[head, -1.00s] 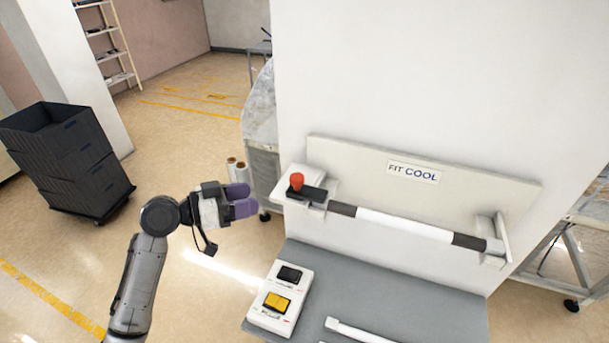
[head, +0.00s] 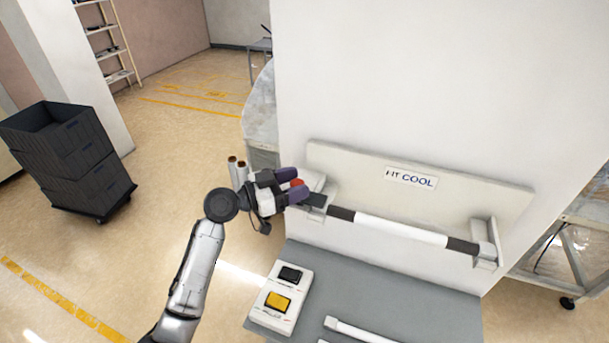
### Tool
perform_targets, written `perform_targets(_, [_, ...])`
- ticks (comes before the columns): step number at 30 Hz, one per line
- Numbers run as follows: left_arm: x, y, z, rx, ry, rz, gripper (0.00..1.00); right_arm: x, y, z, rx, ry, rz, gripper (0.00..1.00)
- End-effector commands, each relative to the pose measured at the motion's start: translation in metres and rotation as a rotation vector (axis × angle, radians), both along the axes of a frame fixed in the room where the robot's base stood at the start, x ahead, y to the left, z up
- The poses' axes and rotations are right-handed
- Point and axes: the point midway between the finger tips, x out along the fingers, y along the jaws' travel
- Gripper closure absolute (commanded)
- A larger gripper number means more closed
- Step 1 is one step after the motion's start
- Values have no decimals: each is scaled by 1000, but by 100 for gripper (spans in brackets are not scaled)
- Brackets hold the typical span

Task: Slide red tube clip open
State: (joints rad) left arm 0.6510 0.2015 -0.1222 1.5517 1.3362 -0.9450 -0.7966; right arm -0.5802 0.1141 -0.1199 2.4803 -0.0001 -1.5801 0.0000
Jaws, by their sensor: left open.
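The red tube clip (head: 297,183) is at the left end of the fixture labelled FIT COOL. Only its red top shows, and my gripper partly covers it. The dark clip slider (head: 317,200) beside it shows in part. A white tube (head: 402,232) with dark end bands lies across the fixture. My left gripper (head: 298,184) is open, with its purple fingertips on either side of the red knob. I cannot tell whether they touch it. My right gripper is not in view.
A control box (head: 280,298) with a black and a yellow button sits on the grey shelf (head: 370,278) below. Another white tube (head: 350,330) lies at the front. Stacked dark crates (head: 88,180) stand at the left. Floor between is clear.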

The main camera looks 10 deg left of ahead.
Motion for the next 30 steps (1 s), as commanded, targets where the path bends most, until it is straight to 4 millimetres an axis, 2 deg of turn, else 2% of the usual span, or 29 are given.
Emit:
perform_targets(9, [15,-20,0,0,1,1,42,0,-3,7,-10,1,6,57])
perform_targets(20, [17,-21,0,0,0,1,42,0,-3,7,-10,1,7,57])
perform_targets(30, [17,-21,0,0,0,1,75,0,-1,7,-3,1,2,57])
